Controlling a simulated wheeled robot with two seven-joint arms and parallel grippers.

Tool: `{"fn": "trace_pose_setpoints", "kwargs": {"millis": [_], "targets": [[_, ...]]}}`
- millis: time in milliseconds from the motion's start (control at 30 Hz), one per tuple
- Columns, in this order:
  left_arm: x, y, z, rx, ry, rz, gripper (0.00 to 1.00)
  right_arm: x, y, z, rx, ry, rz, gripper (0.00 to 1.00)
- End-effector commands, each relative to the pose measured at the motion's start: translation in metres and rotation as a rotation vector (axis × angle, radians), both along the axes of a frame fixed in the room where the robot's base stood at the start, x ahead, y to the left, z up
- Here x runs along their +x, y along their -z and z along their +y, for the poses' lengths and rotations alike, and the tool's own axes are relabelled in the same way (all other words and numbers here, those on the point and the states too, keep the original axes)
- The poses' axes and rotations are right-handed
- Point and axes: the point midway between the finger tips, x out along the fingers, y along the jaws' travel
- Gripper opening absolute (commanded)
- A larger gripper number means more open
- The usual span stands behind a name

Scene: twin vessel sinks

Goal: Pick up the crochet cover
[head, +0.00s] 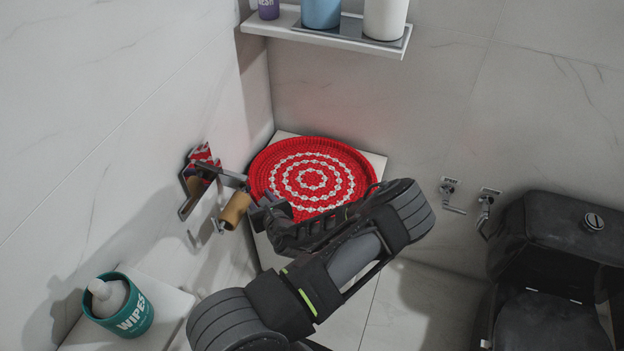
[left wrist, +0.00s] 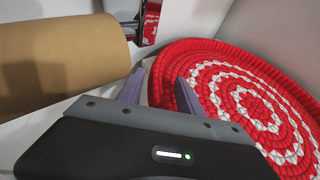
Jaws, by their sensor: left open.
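The crochet cover (head: 312,178) is a round red piece with white rings. It lies on a white stand in the corner, and it also shows at the right of the left wrist view (left wrist: 235,95). My left gripper (head: 262,208) is at the cover's near left edge in the head view. In the left wrist view its two fingers (left wrist: 160,90) are apart with nothing between them, and the right finger is close to the cover's rim. I cannot tell whether it touches. My right gripper is not in view.
A cardboard roll (head: 235,210) on a metal wall holder (head: 190,190) is close to my left gripper. A wipes canister (head: 125,305) stands at the lower left. A shelf (head: 330,32) with bottles is above. A black toilet (head: 550,260) is at the right.

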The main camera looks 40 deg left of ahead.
Motion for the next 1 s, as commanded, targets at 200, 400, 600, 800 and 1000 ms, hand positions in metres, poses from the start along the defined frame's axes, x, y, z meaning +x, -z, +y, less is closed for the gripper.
{"fn": "trace_pose_setpoints", "kwargs": {"millis": [200,400,600,800,1000], "targets": [[0.0000,0.0000,-0.0002,0.000,0.000,0.000,0.43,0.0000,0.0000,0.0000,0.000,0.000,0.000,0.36],[0.0000,0.0000,-0.0003,0.000,0.000,0.000,0.38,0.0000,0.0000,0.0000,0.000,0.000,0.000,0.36],[0.0000,0.0000,-0.0003,0.000,0.000,0.000,0.22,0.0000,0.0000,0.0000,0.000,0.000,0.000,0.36],[0.0000,0.0000,-0.0003,0.000,0.000,0.000,0.05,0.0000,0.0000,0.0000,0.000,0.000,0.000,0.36],[0.0000,0.0000,-0.0003,0.000,0.000,0.000,0.00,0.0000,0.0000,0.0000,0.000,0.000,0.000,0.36]]}}
